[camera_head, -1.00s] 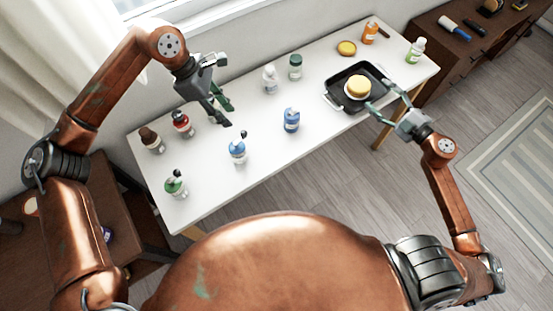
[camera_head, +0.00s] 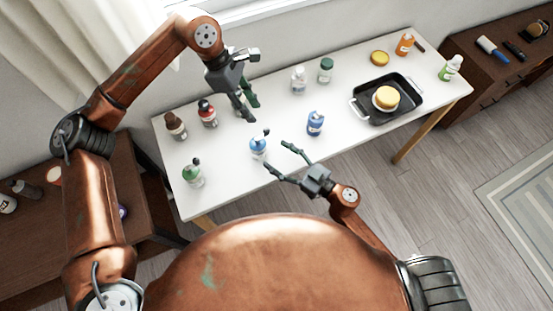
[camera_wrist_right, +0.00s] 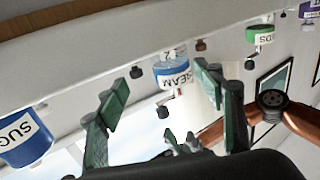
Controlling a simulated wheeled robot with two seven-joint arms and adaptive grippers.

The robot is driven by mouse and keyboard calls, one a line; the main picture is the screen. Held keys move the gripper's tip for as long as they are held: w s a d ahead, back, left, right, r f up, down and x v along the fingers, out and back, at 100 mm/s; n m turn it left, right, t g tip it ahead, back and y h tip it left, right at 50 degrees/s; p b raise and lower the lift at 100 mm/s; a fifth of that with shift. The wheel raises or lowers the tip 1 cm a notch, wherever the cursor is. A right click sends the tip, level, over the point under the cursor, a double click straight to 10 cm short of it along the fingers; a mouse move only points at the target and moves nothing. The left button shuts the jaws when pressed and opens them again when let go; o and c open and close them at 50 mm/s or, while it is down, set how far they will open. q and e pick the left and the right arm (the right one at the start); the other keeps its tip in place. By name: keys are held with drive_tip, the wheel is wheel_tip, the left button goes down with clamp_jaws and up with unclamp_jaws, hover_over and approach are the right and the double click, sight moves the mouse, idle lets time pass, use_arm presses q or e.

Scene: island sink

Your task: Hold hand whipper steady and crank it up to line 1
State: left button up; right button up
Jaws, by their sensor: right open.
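I cannot make out a hand whipper for certain. A blue bottle with a black knob on top (camera_head: 258,146) stands on the white table. My right gripper (camera_head: 277,156) is open and empty at the front edge, its fingers towards this bottle but apart from it. In the right wrist view a blue labelled bottle (camera_wrist_right: 172,73) shows beyond the gap between the open fingers (camera_wrist_right: 160,92). My left gripper (camera_head: 252,111) hangs above the table behind the blue bottle, its fingers apart and empty.
The white table (camera_head: 350,140) bears green (camera_head: 193,174), red (camera_head: 208,114), brown (camera_head: 175,126) and blue (camera_head: 315,124) bottles. A black pan (camera_head: 404,111) holding a yellow round thing (camera_head: 386,98) stands at right. A dark cabinet (camera_head: 490,70) stands at far right.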

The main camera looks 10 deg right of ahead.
sight(258, 148)
drive_tip(key=shift+s+a+f, duration=0.2)
drive_tip(key=shift+s+a, duration=0.2)
drive_tip(key=shift+a, duration=0.3)
drive_tip(key=x, duration=0.7)
drive_tip(key=shift+w+a+f, duration=0.1)
drive_tip(key=shift+a+f, duration=0.05)
drive_tip(key=shift+c, duration=0.2)
drive_tip(key=c, duration=1.3)
